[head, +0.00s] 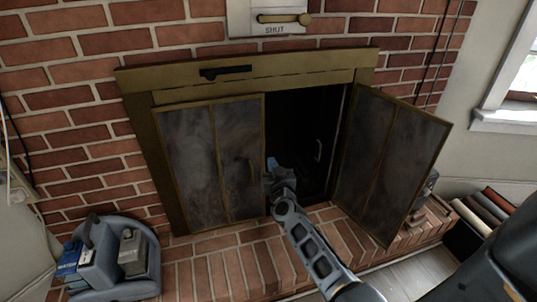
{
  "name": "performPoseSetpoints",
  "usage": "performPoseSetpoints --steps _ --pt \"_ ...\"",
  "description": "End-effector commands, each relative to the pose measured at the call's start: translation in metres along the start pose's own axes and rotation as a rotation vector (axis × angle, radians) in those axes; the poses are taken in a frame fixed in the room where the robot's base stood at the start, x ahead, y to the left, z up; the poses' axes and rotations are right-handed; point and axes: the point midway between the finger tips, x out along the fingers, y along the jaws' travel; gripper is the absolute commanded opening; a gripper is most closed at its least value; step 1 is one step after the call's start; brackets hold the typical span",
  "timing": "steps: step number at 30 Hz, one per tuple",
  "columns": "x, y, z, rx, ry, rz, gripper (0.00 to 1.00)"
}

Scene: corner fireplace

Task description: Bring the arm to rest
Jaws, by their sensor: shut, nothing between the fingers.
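My gripper (271,181) is at the end of my arm, which reaches in from the lower right. It is in front of the fireplace opening, near the inner edge of the left door (212,160); I cannot tell whether it touches the door. The fingers look small and closed, with nothing seen in them. The left glass door looks closed or nearly so. The right glass door (388,160) stands swung open toward me. The dark firebox (305,125) shows between them, with a pale handle inside.
A brick hearth (215,268) runs below the doors. A blue-grey caddy (135,283) with boxes stands at the lower left. Books (485,215) stand in a dark box at the right. A lever plate marked SHUT (272,18) is above the brass hood (300,65).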

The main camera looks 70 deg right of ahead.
Motion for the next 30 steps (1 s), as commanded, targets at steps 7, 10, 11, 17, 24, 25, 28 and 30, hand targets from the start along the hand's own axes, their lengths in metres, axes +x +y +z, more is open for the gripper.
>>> performPoseSetpoints --steps 7,10,11,17,24,25,28,30 --pt "-0.014 0.001 0.0 -0.001 0.0 -0.002 0.0" --pt "-0.014 0.001 0.0 -0.001 0.0 -0.002 0.0" --pt "-0.014 0.001 0.0 -0.001 0.0 -0.001 0.0" --pt "-0.036 -0.008 0.004 -0.01 -0.006 -0.037 0.0" --pt "-0.143 -0.043 0.008 -0.049 -0.031 -0.219 0.0" --pt "-0.158 -0.046 0.006 -0.053 -0.035 -0.246 0.0" --pt "-0.208 -0.055 0.0 -0.068 -0.049 -0.333 0.0" --pt "-0.242 -0.059 -0.008 -0.075 -0.06 -0.395 0.0"
